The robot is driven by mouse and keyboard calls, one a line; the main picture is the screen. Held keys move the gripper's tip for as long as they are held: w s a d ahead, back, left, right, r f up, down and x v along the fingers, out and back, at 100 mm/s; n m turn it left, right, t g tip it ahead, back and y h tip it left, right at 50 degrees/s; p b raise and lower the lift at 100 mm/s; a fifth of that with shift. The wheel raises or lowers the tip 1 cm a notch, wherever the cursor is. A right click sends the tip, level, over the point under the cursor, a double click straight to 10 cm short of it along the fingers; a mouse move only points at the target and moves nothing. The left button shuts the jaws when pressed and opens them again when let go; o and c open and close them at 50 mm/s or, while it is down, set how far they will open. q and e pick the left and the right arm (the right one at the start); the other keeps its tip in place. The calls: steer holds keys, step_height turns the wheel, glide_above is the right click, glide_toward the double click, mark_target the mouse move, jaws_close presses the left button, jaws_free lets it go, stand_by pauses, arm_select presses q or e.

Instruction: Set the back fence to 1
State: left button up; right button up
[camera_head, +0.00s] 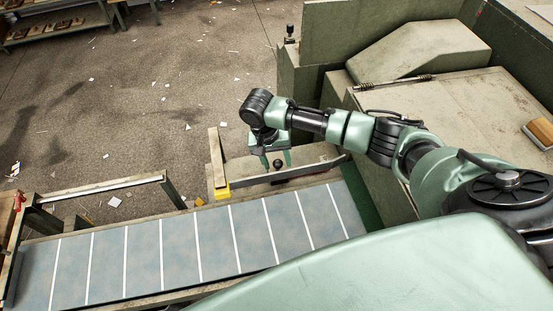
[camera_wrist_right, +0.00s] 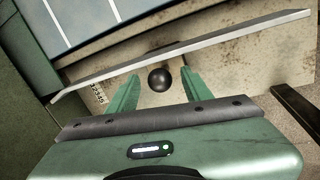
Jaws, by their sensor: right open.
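The back fence is a long grey metal bar (camera_head: 305,175) at the far edge of the feeder bed; it also crosses the right wrist view (camera_wrist_right: 225,38) at a slant. A round black knob (camera_wrist_right: 158,79) stands beside the bar and also shows in the head view (camera_head: 278,164). My right gripper (camera_wrist_right: 160,88) is open, with its green fingers on either side of the knob and gaps visible between. It reaches down over the knob in the head view (camera_head: 277,158). A small printed number scale (camera_wrist_right: 97,93) lies left of the fingers, partly readable. My left gripper is out of view.
The blue-grey feeder bed (camera_head: 180,250) with white lines runs below the fence. A green machine body (camera_head: 320,90) stands to the right. Paper scraps litter the open floor (camera_head: 190,60).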

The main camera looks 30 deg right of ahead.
jaws_close()
stand_by(1.4)
